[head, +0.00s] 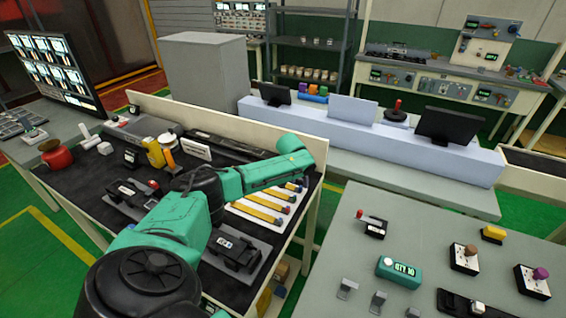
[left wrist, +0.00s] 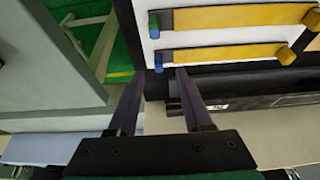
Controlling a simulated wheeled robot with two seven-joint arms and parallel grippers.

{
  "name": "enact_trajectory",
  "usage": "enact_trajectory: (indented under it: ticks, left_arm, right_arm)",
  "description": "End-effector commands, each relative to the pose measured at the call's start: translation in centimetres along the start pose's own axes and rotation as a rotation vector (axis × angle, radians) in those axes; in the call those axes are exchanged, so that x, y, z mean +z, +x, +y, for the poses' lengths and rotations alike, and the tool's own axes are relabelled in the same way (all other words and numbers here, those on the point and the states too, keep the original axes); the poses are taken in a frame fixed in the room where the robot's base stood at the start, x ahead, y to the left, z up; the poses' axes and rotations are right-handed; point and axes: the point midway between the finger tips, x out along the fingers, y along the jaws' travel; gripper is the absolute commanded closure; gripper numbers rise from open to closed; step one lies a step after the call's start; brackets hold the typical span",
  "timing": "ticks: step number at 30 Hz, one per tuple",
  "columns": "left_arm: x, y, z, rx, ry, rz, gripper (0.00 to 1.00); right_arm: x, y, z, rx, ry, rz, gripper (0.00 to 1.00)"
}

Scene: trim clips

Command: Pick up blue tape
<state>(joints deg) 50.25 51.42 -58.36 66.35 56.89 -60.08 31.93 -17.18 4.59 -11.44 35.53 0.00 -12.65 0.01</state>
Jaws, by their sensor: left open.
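Yellow strips with small coloured end pieces lie on a white board (head: 240,208) in the head view. In the left wrist view, two yellow strips (left wrist: 235,16) have blue pieces (left wrist: 154,24) at their left ends. The lower blue piece (left wrist: 158,62) appears between the fingertips in the picture; I cannot tell whether they touch it. I cannot tell which blue piece is the tape. My left gripper (left wrist: 160,72) is open with nothing visibly held. In the head view my teal left arm reaches over the black-topped table, and its fingertips are not clearly visible. My right gripper is not in view.
The black-topped table (head: 92,178) also holds dark devices (head: 237,254) and a red pot (head: 56,154). A low cream wall (head: 235,126) runs along its back. A grey table (head: 335,236) with a teal device (head: 399,272) stands at right, across a gap.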

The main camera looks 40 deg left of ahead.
Motion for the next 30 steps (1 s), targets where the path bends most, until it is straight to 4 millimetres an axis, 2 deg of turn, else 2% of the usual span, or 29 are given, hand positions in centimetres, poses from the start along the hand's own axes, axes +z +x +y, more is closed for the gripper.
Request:
enact_trajectory:
  ticks: [1, 3, 6, 13, 14, 15, 17, 18, 30]
  left_arm:
    - [-0.2, 0.5, 0.1, 0.000, -0.002, 0.000, 0.50]
    - [0.0, 2.0, 0.1, 0.001, -0.001, 0.000, 0.50]
    - [-0.1, 2.9, 0.1, 0.001, 0.000, 0.001, 0.50]
    - [-0.1, 3.1, 0.0, 0.000, 0.000, 0.001, 0.50]
    - [-0.1, 3.1, 0.0, 0.000, 0.000, 0.001, 0.58]
    - [-0.1, 3.1, 0.0, 0.000, 0.000, 0.001, 0.73]
    - [-0.1, 3.1, 0.0, 0.000, 0.000, 0.001, 0.96]
    - [-0.1, 3.1, 0.0, 0.000, 0.000, 0.001, 1.00]
    - [-0.2, 2.6, 0.0, 0.001, 0.000, 0.001, 1.00]
  right_arm:
    - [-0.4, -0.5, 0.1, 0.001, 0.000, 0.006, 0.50]
    - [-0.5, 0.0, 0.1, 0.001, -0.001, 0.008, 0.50]
    - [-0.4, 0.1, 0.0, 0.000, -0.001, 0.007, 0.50]
    - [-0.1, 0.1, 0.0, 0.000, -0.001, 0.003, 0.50]
    - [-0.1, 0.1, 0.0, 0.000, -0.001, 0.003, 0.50]
    - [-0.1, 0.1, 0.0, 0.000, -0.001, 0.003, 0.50]
    - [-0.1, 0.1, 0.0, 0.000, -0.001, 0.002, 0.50]
    - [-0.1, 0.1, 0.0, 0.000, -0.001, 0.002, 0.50]
    - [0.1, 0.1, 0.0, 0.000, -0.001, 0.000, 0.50]
